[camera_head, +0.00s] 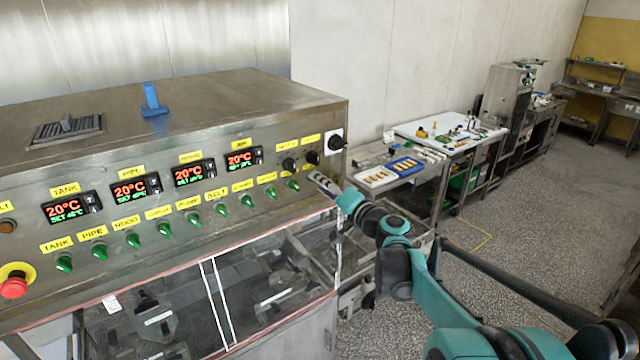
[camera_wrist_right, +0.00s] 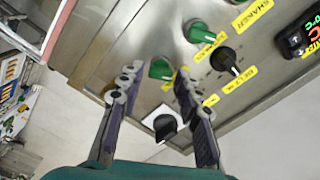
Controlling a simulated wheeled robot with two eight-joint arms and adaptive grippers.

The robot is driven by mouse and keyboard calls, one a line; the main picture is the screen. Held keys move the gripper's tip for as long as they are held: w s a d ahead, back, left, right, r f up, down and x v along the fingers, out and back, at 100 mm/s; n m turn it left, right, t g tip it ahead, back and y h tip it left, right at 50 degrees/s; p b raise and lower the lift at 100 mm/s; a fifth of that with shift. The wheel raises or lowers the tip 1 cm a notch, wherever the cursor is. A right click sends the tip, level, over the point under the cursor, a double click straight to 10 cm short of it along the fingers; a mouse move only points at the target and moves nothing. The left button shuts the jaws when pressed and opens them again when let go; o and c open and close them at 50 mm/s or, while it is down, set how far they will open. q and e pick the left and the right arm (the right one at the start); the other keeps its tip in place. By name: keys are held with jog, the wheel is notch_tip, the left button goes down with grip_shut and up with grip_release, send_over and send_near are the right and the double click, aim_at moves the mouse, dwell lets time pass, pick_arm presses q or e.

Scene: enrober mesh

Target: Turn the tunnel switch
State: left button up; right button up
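A row of green switches with yellow labels runs along the control panel (camera_head: 160,245). The last green switch (camera_head: 293,185) at the row's right end shows in the wrist view (camera_wrist_right: 160,68), just beyond my fingertips and seen through the gap between them. Its label is partly hidden and I cannot read the word tunnel on it. My right gripper (camera_head: 323,184) is open and empty, in front of the panel's right end; in the wrist view its two dark fingers (camera_wrist_right: 157,82) stand apart. I cannot tell whether they touch the switch. My left gripper is not in view.
Close by are another green switch (camera_wrist_right: 200,32), a black knob (camera_wrist_right: 225,60) and a black knob on a white plate (camera_wrist_right: 165,126). A red emergency button (camera_head: 14,286) is at far left. A clear-covered bay (camera_head: 215,300) lies below the panel. A table stands at right.

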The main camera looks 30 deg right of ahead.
jog(key=s, duration=1.1)
jog(key=shift+d, duration=0.4)
jog(key=shift+w, duration=0.1)
jog(key=s+a+f+n+g+y+b, duration=0.1)
jog(key=s+a+f+n+g+b, duration=0.15)
jog(key=a+f+b, duration=0.55)
jog(key=s+a+f+n+g+y+b, duration=0.1)
jog(key=a+f+n+g+y+b, duration=0.25)
jog(key=a+f, duration=0.9)
pick_arm(q)
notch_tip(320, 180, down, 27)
jog(key=b, duration=1.5)
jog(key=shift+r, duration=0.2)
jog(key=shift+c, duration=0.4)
pick_arm(e)
jog(key=s+f+n+g+h, duration=0.1)
jog(key=s+f, duration=0.3)
jog(key=f, duration=0.5)
jog(key=s+a+f+n+g+h, duration=0.1)
jog(key=s+f+n+g+h, duration=0.1)
jog(key=f, duration=0.7)
jog(key=s+f+n+g+h, duration=0.2)
jog(key=s+f+h, duration=0.1)
jog(key=s+f, duration=0.4)
jog(key=shift+a+f, duration=0.4)
jog(key=shift+f, duration=0.55)
